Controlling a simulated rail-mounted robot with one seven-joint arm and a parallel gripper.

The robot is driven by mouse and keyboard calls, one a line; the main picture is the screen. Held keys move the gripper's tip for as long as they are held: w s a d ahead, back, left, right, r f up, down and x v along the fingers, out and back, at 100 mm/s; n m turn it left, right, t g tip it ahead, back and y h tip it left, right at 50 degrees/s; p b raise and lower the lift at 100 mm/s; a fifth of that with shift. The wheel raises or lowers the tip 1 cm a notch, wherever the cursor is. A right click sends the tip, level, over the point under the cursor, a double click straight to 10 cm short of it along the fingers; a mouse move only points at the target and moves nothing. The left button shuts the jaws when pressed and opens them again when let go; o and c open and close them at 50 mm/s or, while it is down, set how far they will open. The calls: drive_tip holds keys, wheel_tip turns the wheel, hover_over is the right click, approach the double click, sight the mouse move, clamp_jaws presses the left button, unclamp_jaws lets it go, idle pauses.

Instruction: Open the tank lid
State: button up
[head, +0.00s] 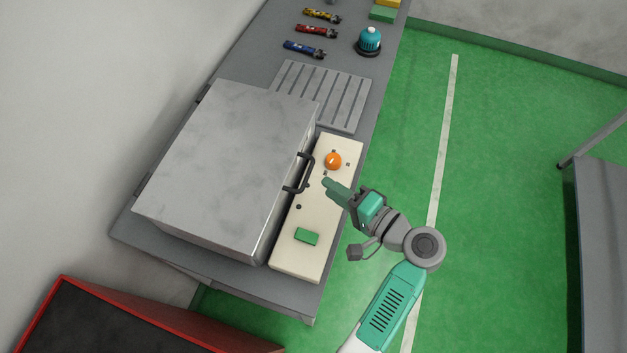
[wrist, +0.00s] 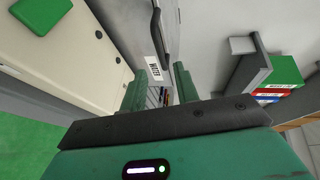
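The tank (head: 225,160) is a large grey metal box on the bench, and its flat lid is shut. A black bar handle (head: 303,172) sits on its right-hand edge; the handle also shows at the top of the wrist view (wrist: 157,38). My gripper (head: 328,183) is above the cream panel, just right of the handle and apart from it. In the wrist view its two green fingers (wrist: 167,85) stand apart with nothing seen held between them.
The cream panel (head: 319,208) bears an orange knob (head: 333,160) and a green block (head: 306,236). A slatted grey rack (head: 322,94), a teal round device (head: 369,41) and several coloured tubes lie farther along the bench. Green floor is open to the right.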

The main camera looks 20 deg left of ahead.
sight(308, 173)
drive_tip(key=x, duration=0.8)
drive_tip(key=shift+s+r, duration=0.1)
drive_tip(key=shift+s, duration=0.05)
clamp_jaws()
